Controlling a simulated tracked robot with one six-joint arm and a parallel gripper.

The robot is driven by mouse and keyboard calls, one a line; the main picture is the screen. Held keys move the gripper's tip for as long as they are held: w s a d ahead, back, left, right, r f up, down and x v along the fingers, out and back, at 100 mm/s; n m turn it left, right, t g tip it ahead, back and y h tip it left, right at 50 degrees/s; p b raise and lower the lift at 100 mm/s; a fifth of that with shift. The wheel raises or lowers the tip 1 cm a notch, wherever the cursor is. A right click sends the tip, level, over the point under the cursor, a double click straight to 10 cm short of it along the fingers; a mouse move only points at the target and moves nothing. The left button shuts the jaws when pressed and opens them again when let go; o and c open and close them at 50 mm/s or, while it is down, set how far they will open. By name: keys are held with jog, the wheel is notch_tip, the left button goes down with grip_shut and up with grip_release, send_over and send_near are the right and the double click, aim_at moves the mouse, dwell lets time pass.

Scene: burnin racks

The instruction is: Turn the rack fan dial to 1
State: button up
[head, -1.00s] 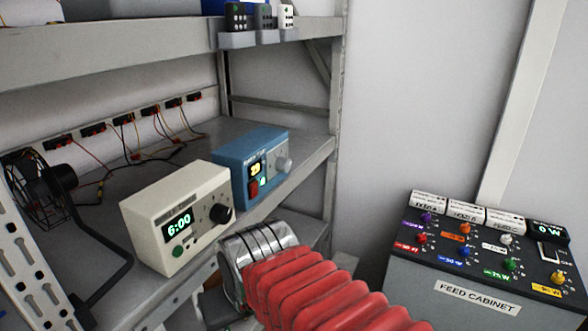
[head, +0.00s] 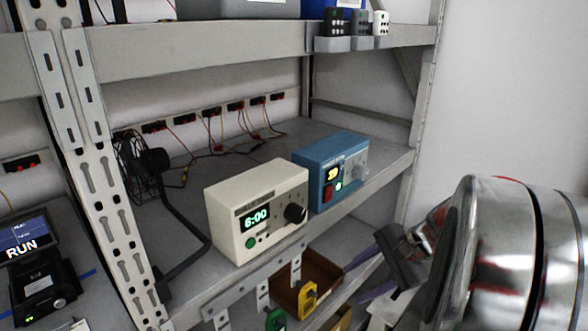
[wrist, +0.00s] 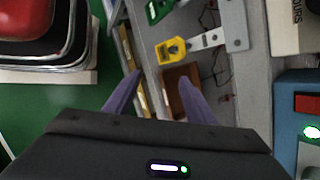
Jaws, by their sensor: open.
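No label that I can read says rack fan. On the shelf, a cream box (head: 255,212) shows 6:00 and has a black dial (head: 295,213) on its front. Beside it stands a blue box (head: 328,168) with a red switch, a lit display and a grey dial (head: 358,172); the dial's pointer is too small to read. My gripper (head: 354,283) is open and empty, below and in front of the shelf edge. In the wrist view, its purple fingers (wrist: 160,82) are apart. The blue box (wrist: 284,110) shows partly at the right edge there.
A unit reading RUN (head: 28,240) is far left. The metal post (head: 100,180) blocks the left.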

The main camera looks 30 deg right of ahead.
jog(key=w+d+r+m+t+y, duration=0.1)
jog(key=w+d+r+m+t, duration=0.2)
jog(key=d+m, duration=0.45)
jog(key=m+t, duration=0.7)
jog(key=t, duration=0.2)
send_near(365, 175)
jog(key=v, duration=0.5)
jog(key=shift+s+d+r, duration=0.1)
jog(key=shift+d, duration=0.05)
jog(key=shift+n, duration=0.25)
jog(key=x, duration=1.3)
jog(key=shift+w, duration=0.35)
jog(key=shift+c, duration=0.5)
